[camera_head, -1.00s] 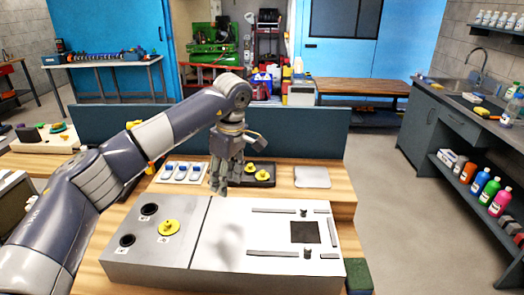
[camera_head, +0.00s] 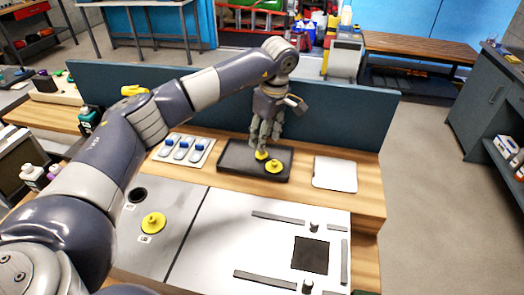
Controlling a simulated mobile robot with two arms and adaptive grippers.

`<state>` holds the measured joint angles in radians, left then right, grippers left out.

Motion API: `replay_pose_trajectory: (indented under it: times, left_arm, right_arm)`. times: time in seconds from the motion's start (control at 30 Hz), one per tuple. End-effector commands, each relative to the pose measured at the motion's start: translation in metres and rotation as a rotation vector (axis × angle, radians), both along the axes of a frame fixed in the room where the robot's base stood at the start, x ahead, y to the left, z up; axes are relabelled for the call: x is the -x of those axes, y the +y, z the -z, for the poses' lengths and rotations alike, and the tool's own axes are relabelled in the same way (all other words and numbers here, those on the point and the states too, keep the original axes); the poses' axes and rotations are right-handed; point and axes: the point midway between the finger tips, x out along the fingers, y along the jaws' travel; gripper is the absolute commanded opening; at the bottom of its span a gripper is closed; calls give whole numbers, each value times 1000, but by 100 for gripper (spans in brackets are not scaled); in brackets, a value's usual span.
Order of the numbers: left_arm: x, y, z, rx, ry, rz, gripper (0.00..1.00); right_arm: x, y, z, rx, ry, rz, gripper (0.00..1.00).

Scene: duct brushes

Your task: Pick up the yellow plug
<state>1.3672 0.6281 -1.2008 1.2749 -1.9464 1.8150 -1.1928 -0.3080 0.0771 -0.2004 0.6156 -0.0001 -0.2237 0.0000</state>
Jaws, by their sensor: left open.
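Two yellow plugs lie in the dark tray (camera_head: 232,160) at the back of the wooden bench. One yellow plug (camera_head: 261,155) is right below the fingertips of my left gripper, partly hidden by them. The other yellow plug (camera_head: 274,167) is just right of it and in front. A third yellow plug (camera_head: 153,223) sits in the white panel at the left, beside a dark round hole (camera_head: 137,195). My left gripper (camera_head: 263,145) points down over the tray with its fingers open; I cannot tell whether they touch the plug. My right gripper is not in view.
A white holder with several blue-topped items (camera_head: 184,148) stands left of the tray. A pale square plate (camera_head: 335,173) lies to its right. A blue-grey partition (camera_head: 340,118) rises behind. The white panel (camera_head: 225,245) with bars and knobs fills the front.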

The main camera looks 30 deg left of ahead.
Motion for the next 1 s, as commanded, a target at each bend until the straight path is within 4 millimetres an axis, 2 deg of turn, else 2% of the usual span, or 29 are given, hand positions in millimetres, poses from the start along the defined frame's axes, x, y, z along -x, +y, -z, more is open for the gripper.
replay_pose_trajectory:
  times: [0.17,0.3,0.5,0.73,0.87,1.0]
  left_arm:
    - [1,3,12,0,3,1,44]
    - [4,7,31,0,6,0,44]
    - [3,10,54,1,2,0,44]
    - [2,10,57,0,0,0,44]
    - [2,10,56,0,0,0,23]
    - [2,10,56,0,0,0,20]
  right_arm:
    - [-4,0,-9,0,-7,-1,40]
    - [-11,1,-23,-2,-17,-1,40]
    - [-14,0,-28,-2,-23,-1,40]
    - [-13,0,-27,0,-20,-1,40]
    - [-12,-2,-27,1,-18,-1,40]
    - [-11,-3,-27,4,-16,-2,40]
